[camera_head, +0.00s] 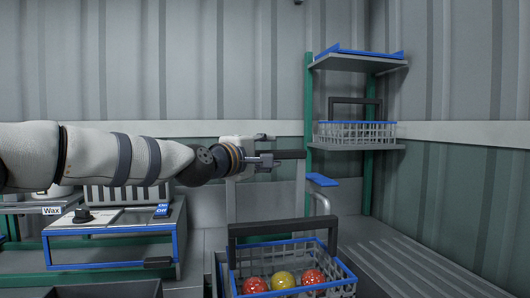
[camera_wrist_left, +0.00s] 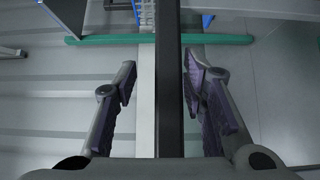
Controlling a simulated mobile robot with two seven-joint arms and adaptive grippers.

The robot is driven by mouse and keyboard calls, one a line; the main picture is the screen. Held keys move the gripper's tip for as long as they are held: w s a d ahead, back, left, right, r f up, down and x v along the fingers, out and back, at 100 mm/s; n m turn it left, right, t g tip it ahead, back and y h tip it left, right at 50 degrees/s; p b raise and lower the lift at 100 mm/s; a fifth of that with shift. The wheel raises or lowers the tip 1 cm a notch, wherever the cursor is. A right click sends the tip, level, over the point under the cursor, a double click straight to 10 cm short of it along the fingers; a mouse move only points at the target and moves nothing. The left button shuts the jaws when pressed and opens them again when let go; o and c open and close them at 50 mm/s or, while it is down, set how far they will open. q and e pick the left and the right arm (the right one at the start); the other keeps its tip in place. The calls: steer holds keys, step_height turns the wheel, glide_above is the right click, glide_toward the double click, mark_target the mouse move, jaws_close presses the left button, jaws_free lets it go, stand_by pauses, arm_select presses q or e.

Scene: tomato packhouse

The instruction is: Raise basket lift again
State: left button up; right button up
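The basket lift stands at centre right in the head view, with green posts (camera_head: 308,105), an upper shelf (camera_head: 355,64) and a lower shelf (camera_head: 357,147). A blue-rimmed white wire basket (camera_head: 350,134) with a dark handle sits on the lower shelf. My left gripper (camera_head: 270,160) is level beside the near post. A dark bar (camera_head: 290,154) runs from it toward that post. In the left wrist view the fingers (camera_wrist_left: 160,85) are spread, with a dark bar (camera_wrist_left: 169,110) between them; a gap shows on its left. Contact cannot be told. My right gripper is not in view.
A blue-rimmed basket (camera_head: 340,268) with a dark handle (camera_head: 284,227) holds red and yellow tomatoes in front. A machine with a blue-edged front (camera_head: 110,250), a knob and an "OFF" switch stands at left by a "Wax" label (camera_head: 52,211). A grey ribbed surface (camera_head: 420,262) at right is clear.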

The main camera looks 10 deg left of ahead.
arm_select(q)
steer(key=v, duration=1.2)
steer(key=shift+f, duration=0.1)
